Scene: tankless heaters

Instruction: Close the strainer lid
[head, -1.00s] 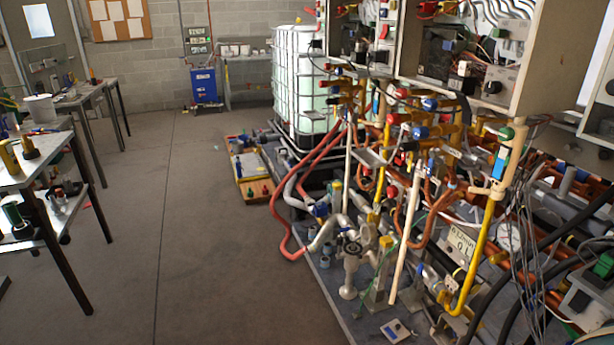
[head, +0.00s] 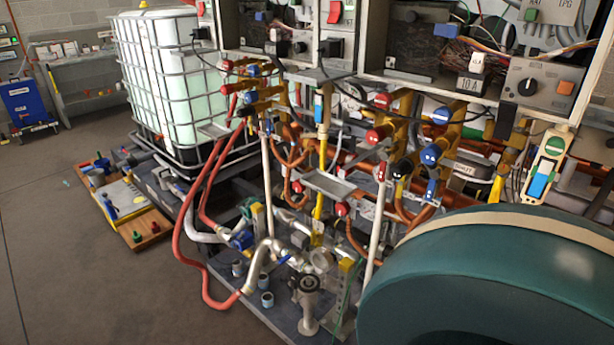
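Neither of my grippers is in the head view. I cannot pick out the strainer or its lid with certainty.
A large teal rounded shape (head: 500,285) with a cream band hides the lower right. Red hoses (head: 188,235) loop down left of the fitting. A caged white tank (head: 175,75) stands behind.

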